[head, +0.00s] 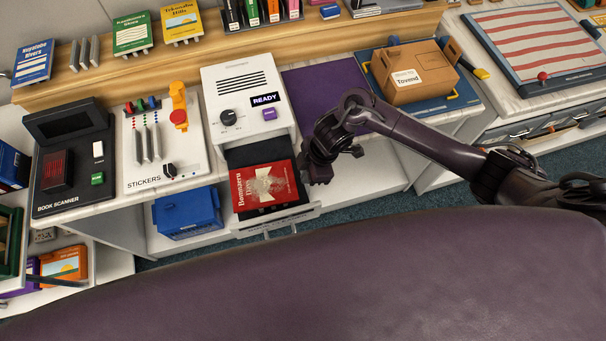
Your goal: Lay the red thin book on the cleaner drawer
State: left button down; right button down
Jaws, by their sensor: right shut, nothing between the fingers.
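The red thin book (266,187) lies flat in the pulled-out drawer (277,221) of the white cleaner (243,88). Its cover faces up and has a pale smudged patch. A dark lining shows behind and beside the book. The cleaner has a dark dial, a purple button and a display reading READY. My right gripper (318,174) is just right of the book, near its right edge. It is shut and holds nothing; whether it touches the book is hard to tell. My left gripper is not in view.
A purple mat (313,92) lies right of the cleaner, with a cardboard box (412,72) beyond it. A sticker station (162,145) and a book scanner (73,160) stand to the left. A blue crate (187,213) sits on the lower shelf left of the drawer.

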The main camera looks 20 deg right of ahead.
jog(key=d+v, duration=0.2)
jog(key=v, duration=0.8)
jog(key=shift+d+b, duration=0.2)
jog(key=shift+b, duration=0.1)
